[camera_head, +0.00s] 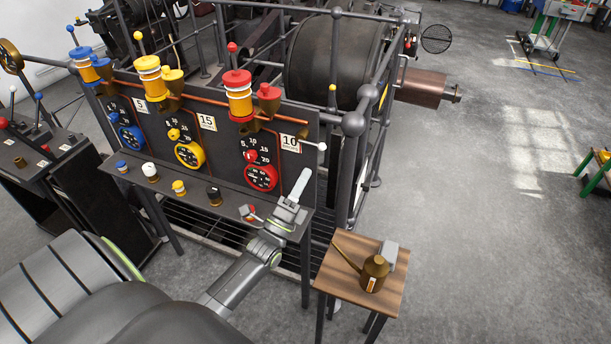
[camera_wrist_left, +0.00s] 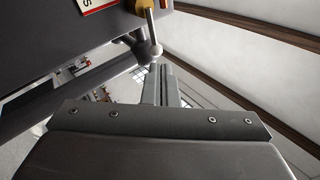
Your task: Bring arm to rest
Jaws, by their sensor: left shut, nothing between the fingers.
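My left arm reaches in from the bottom of the head view. Its gripper (camera_head: 302,180) is shut and empty, raised in front of the right end of the dark panel (camera_head: 225,150). In the left wrist view the shut fingers (camera_wrist_left: 163,75) point away from the camera. A small lever with a pale ball knob (camera_wrist_left: 155,49) appears close beyond the fingertips there. The same knob (camera_head: 322,146) is above and right of the fingertips in the head view. I cannot tell whether they touch. My right gripper is not in view.
The panel carries blue, yellow and red dials (camera_head: 262,177). Small knobs (camera_head: 179,187) line the shelf below. A wooden stool (camera_head: 340,283) bearing a brass oiling can (camera_head: 374,273) stands right of my arm. A large drum (camera_head: 325,60) is behind.

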